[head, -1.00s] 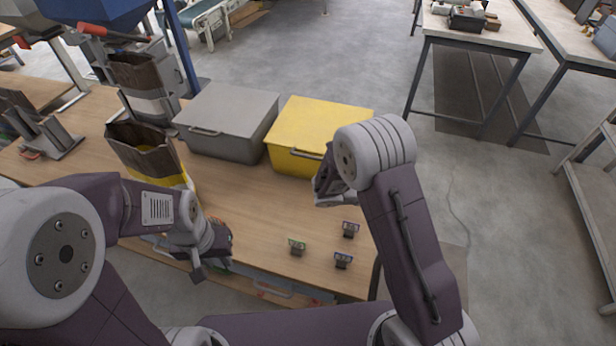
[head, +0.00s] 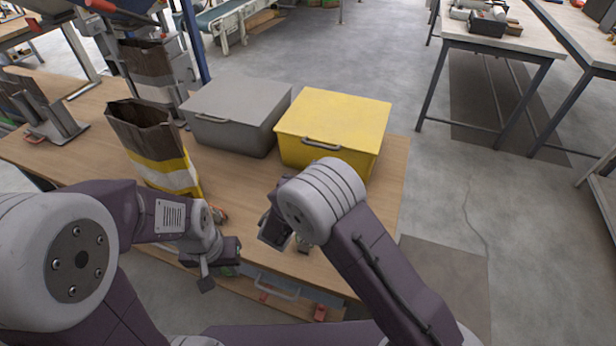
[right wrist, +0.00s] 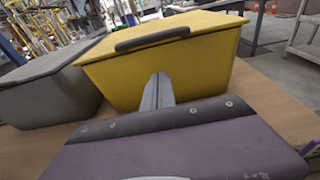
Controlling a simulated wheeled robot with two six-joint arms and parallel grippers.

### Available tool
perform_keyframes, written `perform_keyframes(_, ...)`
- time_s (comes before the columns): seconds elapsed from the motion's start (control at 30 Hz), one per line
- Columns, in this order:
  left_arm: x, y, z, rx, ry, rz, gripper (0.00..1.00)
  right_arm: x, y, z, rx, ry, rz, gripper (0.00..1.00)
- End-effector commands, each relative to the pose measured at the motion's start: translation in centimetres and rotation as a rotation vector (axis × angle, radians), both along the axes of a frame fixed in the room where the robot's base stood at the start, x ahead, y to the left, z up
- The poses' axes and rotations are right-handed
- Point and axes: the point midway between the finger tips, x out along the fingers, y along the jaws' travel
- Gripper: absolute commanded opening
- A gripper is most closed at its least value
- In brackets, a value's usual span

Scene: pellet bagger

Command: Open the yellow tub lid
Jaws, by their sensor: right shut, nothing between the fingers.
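The yellow tub (head: 330,160) stands on the wooden bench with its flat yellow lid (head: 335,113) down. A dark handle (head: 322,145) runs along the lid's front edge; it also shows in the right wrist view (right wrist: 152,39). My right gripper (head: 272,232) is in front of the tub, towards me and a little left, apart from it. In the right wrist view its fingers (right wrist: 157,90) are together and empty, pointing at the tub's front wall below the handle. My left gripper (head: 218,268) hangs near the bench's front edge, away from the tub; its jaw opening is unclear.
A grey lidded tub (head: 235,112) stands close left of the yellow one. An open brown paper bag (head: 155,145) stands further left. Bare bench lies before the tubs.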

Motion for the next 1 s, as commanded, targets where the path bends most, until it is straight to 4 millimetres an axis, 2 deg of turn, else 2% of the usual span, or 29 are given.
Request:
perform_keyframes(0.1,0.0,0.0,0.0,0.000,0.000,0.000,0.30,2.3,-1.1,-0.4,0.000,0.000,-0.004,0.00)
perform_keyframes(0.2,0.0,0.0,0.7,0.000,0.000,0.000,0.30,2.0,-0.8,1.8,0.002,-0.003,0.002,0.00)
perform_keyframes(0.33,0.0,0.0,1.0,0.000,0.000,0.000,0.30,1.6,-0.7,3.1,0.001,-0.001,0.000,0.00)
perform_keyframes(0.8,0.0,0.0,1.2,0.000,0.000,0.000,0.30,1.5,-0.6,3.7,0.000,0.001,0.000,0.00)
perform_keyframes(0.93,0.0,0.0,2.4,0.000,0.000,0.000,0.30,1.8,-0.7,4.7,0.006,0.015,-0.001,0.00)
perform_keyframes(1.0,0.0,0.0,3.7,0.000,0.000,0.000,0.30,2.2,-0.7,5.8,0.016,0.032,-0.001,0.00)
